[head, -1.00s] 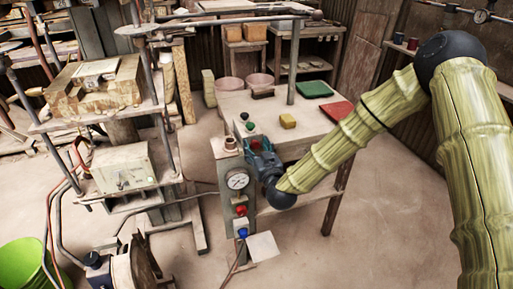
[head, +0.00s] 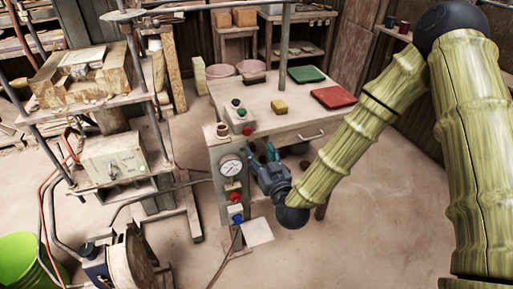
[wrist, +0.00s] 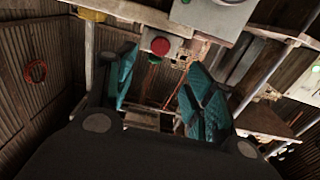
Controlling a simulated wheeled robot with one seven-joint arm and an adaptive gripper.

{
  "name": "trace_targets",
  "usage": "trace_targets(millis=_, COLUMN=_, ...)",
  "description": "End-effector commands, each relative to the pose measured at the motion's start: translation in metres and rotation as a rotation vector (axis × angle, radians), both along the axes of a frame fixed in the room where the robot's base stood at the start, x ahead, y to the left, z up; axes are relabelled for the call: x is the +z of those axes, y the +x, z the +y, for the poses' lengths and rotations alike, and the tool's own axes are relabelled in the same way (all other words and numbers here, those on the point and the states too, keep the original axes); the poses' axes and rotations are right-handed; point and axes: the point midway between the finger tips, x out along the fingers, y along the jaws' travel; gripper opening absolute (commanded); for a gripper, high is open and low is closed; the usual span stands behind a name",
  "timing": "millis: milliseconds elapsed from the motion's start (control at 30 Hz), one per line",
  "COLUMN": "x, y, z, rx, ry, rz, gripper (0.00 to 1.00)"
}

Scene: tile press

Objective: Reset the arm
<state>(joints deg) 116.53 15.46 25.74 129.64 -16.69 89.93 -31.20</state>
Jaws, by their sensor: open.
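My gripper (head: 262,165) is at the end of my bamboo-patterned arm in the head view. It is just right of the control post (head: 230,190) and beside the front edge of the work table (head: 262,122), pointing up and left. In the wrist view my gripper (wrist: 158,88) shows two teal fingers spread apart, with nothing between them. A red button (wrist: 160,46) on a pale box appears beyond the fingers. I cannot tell whether the gripper touches the post.
The post carries a gauge (head: 231,167), a red button (head: 235,196) and a blue button (head: 237,218). The press frame (head: 95,100) stands left. Floor at right is clear.

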Motion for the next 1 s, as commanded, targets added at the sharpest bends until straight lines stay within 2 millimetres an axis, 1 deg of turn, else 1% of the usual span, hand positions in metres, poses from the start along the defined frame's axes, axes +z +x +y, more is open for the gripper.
trace_targets(millis=167, x=0.001, y=-0.006, z=-0.002, rx=0.000, ry=0.000, rz=-0.001, gripper=0.53)
trace_targets(millis=567, x=0.000, y=-0.006, z=-0.002, rx=0.000, ry=0.000, rz=-0.001, gripper=0.53)
trace_targets(millis=667, x=-0.005, y=-0.008, z=-0.002, rx=0.003, ry=-0.002, rz=0.015, gripper=0.53)
trace_targets(millis=767, x=-0.028, y=-0.017, z=-0.004, rx=0.015, ry=-0.013, rz=0.080, gripper=0.53)
trace_targets(millis=867, x=-0.069, y=-0.036, z=-0.010, rx=0.030, ry=-0.032, rz=0.201, gripper=0.53)
trace_targets(millis=900, x=-0.088, y=-0.047, z=-0.013, rx=0.037, ry=-0.040, rz=0.262, gripper=0.53)
trace_targets(millis=967, x=-0.118, y=-0.065, z=-0.020, rx=0.042, ry=-0.054, rz=0.359, gripper=0.53)
trace_targets(millis=1000, x=-0.137, y=-0.078, z=-0.025, rx=0.044, ry=-0.062, rz=0.423, gripper=0.53)
